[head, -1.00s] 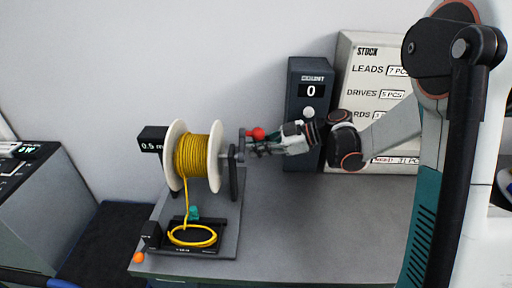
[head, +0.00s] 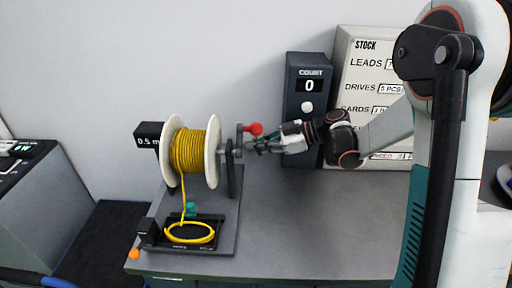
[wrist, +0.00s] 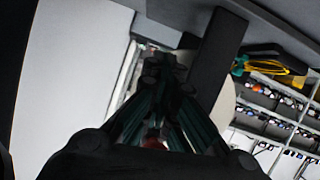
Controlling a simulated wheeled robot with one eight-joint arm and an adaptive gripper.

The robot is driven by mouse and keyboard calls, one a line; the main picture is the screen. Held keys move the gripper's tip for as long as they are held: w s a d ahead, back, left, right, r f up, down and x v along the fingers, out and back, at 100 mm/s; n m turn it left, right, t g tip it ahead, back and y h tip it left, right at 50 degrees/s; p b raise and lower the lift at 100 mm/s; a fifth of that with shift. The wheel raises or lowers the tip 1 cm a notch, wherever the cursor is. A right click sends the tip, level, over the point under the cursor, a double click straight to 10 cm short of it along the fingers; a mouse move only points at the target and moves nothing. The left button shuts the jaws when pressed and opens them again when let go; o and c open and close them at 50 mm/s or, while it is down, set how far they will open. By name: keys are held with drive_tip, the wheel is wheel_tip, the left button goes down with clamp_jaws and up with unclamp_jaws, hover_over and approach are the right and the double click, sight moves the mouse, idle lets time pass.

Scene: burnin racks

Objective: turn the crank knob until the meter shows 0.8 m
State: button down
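The cable reel (head: 190,152), wound with yellow cable, stands on its base on the bench. Its crank has a red knob (head: 254,128) at the top right of the crank arm (head: 239,140). The black meter (head: 149,140) left of the reel reads 0.5 m, partly hidden by the reel flange. My gripper (head: 253,148) is just below and right of the knob. In the wrist view my gripper's fingers (wrist: 166,75) converge with their tips close together. A bit of red (wrist: 153,143) shows low between them. I see nothing clearly held; contact with the knob cannot be told.
The yellow cable runs down to a coil (head: 190,233) in a black tray at the base. A dark count box (head: 307,120) showing 0 and a stock board (head: 368,60) stand behind my arm. An orange ball (head: 134,254) is at the bench's front left. The bench right of the reel is clear.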

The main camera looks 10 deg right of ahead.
drive_tip(key=shift+w+a, duration=0.1)
drive_tip(key=shift+w, duration=0.55)
drive_tip(key=shift+f+b, duration=0.1)
drive_tip(key=shift+b, duration=0.2)
drive_tip(key=shift+w+f+b, duration=0.4)
drive_tip(key=shift+f+b, duration=0.15)
drive_tip(key=shift+f, duration=0.3)
drive_tip(key=c, duration=2.3)
unclamp_jaws()
